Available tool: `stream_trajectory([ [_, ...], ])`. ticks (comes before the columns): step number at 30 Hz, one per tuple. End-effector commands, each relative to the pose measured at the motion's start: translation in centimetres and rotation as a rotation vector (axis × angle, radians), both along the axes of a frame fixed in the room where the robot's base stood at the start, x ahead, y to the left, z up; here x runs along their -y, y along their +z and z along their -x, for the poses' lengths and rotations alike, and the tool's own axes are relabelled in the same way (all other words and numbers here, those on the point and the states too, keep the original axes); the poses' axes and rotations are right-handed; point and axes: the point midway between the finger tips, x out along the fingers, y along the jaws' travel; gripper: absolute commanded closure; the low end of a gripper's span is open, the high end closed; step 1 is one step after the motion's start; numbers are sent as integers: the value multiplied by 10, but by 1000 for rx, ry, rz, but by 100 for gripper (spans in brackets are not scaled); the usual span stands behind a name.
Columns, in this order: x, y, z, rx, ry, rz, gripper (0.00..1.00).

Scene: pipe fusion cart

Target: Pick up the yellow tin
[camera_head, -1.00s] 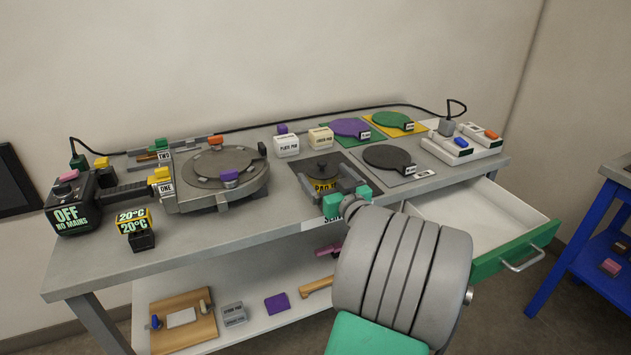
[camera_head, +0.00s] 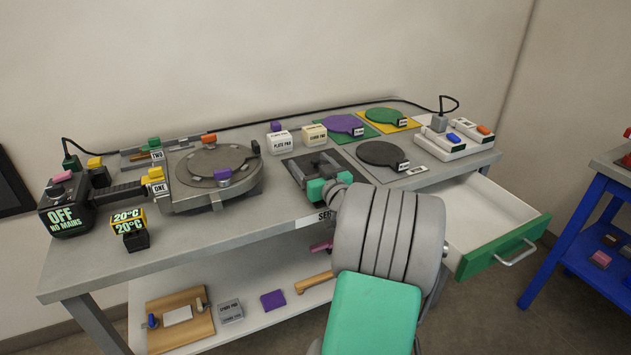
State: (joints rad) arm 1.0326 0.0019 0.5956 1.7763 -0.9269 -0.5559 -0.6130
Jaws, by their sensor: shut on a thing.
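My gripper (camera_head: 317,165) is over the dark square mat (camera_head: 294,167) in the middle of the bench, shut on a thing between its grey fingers. The yellow tin stood at this spot a second ago, with a dark round top and yellow lettering on its side. Now the fingers and the teal wrist part cover it, and no yellow of it shows clearly. I cannot tell whether it is still touching the mat.
Two small labelled boxes, one white (camera_head: 280,142) and one cream (camera_head: 313,134), stand behind the mat. A grey round plate machine (camera_head: 205,170) is to the left. Dark, purple and green discs lie to the right. An open drawer (camera_head: 500,242) juts out at the right.

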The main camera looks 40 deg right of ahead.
Motion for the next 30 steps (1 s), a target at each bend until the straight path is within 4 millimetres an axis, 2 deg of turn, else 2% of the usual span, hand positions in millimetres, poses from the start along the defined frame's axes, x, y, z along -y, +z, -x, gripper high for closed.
stream_trajectory([
  [2, 0, 0, 0, 0, 0, 0, 41],
  [12, 0, 0, 0, 0, 0, 0, 69],
  [22, 0, 5, 0, 1, 0, 2, 70],
  [30, 0, 34, 0, 3, 0, 5, 70],
])
